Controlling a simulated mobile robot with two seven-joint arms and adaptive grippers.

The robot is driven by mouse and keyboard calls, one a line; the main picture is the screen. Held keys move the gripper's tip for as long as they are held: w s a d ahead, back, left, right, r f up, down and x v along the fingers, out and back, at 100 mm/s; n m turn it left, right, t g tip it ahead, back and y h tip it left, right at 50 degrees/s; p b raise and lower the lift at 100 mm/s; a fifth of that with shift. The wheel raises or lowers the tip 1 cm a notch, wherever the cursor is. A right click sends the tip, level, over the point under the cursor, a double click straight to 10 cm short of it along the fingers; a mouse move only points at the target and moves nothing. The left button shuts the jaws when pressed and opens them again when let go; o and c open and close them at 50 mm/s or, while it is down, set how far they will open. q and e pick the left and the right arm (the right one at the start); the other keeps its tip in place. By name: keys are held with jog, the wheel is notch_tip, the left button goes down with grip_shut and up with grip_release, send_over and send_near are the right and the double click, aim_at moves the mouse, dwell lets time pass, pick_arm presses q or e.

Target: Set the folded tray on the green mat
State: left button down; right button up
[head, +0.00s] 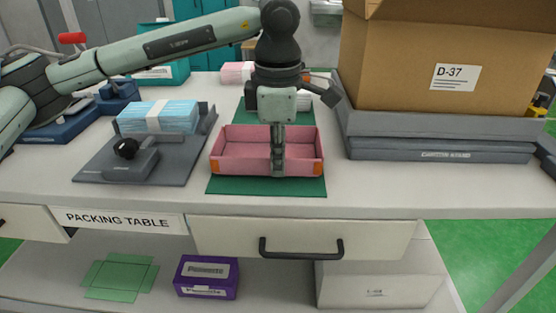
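The folded tray (237,165) is an open pink box with orange front corners, level over the front part of the green mat (266,187). A strip of the mat shows in front of it, and green also shows behind it. I cannot tell for sure whether its base touches the mat. My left gripper (278,165) points straight down at the middle of the tray's front wall, its fingers overlapping that wall. The fingers line up with my view, so I cannot see whether they grip the wall or stand apart. My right gripper is out of view.
A grey fixture with a black knob (126,148) and a light-blue banded stack (158,116) stand left. A large cardboard box (440,65) sits on a grey stand (440,150) at right. A pink stack (238,72) lies behind. The white tabletop (375,190) is clear at front.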

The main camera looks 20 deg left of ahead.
pick_arm(q)
jog(key=shift+f, duration=0.2)
jog(key=shift+f, duration=0.1)
jog(key=c, duration=1.7)
grip_release()
jog(key=r, duration=0.8)
jog(key=s+r, duration=0.1)
jog(key=r, duration=0.3)
jog(key=shift+d+r, duration=0.15)
